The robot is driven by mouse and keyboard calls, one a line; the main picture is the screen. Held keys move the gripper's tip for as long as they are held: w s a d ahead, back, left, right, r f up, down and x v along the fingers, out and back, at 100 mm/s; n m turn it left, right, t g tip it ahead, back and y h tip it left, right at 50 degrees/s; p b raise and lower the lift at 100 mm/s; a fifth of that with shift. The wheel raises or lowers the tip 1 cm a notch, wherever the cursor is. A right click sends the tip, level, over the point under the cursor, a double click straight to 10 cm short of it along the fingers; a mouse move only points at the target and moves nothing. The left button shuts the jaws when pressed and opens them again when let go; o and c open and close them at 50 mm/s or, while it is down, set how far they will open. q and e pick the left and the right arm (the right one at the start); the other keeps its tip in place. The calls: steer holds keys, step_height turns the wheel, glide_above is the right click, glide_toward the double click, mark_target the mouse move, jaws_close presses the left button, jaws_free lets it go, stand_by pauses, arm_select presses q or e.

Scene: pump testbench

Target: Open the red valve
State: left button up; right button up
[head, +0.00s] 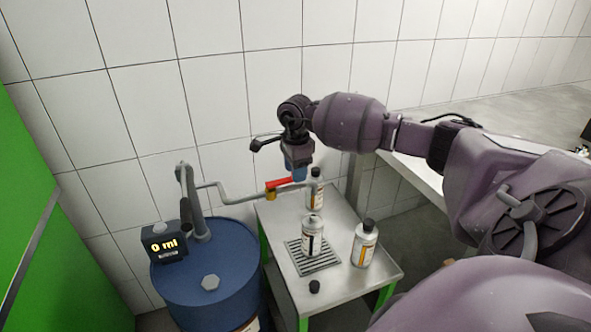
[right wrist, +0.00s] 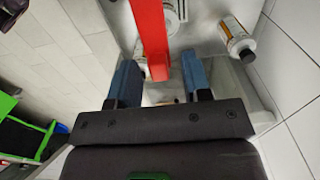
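The red valve handle (head: 281,183) sits on a brass valve body (head: 271,195) at the end of a grey pipe (head: 225,192). My right gripper (head: 298,174) points down just at the right end of the handle. In the right wrist view, the red handle (right wrist: 150,35) runs from the top edge down to between the two blue fingers of my right gripper (right wrist: 158,68). The fingers are apart, with gaps on both sides of the handle. Whether the handle is level with the fingertips or below them, I cannot tell. My left gripper does not show.
A blue drum (head: 210,265) with a display reading "0 ml" (head: 165,245) stands left. The metal table (head: 335,285) holds an uncapped bottle (head: 312,238) on a grate (head: 325,263), a capped bottle (head: 364,245), another bottle (head: 316,190) near the gripper and a loose cap (head: 314,286).

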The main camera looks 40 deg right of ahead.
steer(key=shift+r, duration=0.1)
step_height(320, 180, up, 11)
stand_by(0.6)
steer(key=shift+w+f, duration=0.1)
steer(key=shift+f, duration=0.1)
